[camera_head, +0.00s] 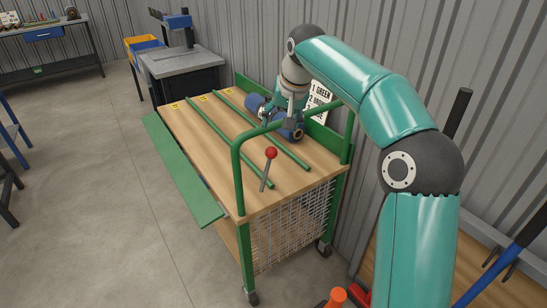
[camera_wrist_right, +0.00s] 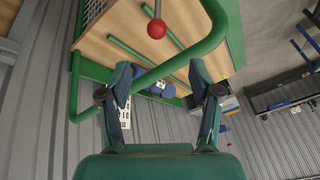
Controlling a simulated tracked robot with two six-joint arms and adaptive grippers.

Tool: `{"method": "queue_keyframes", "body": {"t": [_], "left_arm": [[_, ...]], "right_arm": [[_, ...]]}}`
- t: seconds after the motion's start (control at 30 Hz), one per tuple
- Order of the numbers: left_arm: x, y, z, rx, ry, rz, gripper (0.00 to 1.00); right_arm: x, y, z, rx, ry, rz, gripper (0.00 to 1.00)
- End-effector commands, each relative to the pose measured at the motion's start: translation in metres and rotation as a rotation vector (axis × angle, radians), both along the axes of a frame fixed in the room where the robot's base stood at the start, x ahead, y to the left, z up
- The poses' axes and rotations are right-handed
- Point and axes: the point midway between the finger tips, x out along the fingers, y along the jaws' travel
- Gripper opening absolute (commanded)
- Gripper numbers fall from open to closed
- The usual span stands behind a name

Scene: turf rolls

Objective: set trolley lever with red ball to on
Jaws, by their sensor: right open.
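The trolley (camera_head: 200,128) has a wooden top and a green frame. Its lever with a red ball (camera_head: 271,153) stands up from the near part of the top, leaning slightly right in the head view. The red ball (camera_wrist_right: 157,28) also shows at the top of the right wrist view. My right gripper (camera_head: 280,118) is above the trolley's wall side, behind the green handle and apart from the lever. In the wrist view my right gripper (camera_wrist_right: 160,72) has its fingers spread, with the handle bar crossing between them in the picture. My left gripper is out of view.
A green tubular handle (camera_head: 290,121) arches over the near end of the trolley. Two green rods (camera_head: 228,140) lie along the top. A lettered sign (camera_head: 321,97) is by the corrugated wall. A grey bench (camera_head: 180,62) stands beyond.

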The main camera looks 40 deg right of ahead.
Motion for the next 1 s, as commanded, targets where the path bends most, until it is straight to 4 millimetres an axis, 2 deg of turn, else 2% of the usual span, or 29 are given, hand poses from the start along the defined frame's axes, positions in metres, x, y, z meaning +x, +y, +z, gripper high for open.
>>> {"method": "queue_keyframes", "body": {"t": [0.1, 0.27, 0.7, 1.0], "left_arm": [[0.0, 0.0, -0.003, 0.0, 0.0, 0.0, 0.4], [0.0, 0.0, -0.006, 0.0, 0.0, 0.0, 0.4], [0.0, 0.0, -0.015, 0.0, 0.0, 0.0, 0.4], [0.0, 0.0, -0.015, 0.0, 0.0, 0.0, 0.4]], "right_arm": [[-0.005, -0.006, 0.005, -0.002, -0.002, -0.021, 0.63], [0.002, -0.007, -0.012, -0.001, 0.002, -0.019, 0.63], [0.04, -0.017, -0.096, -0.001, 0.003, -0.018, 0.63], [0.058, -0.022, -0.135, -0.001, 0.0, -0.018, 0.63]]}}
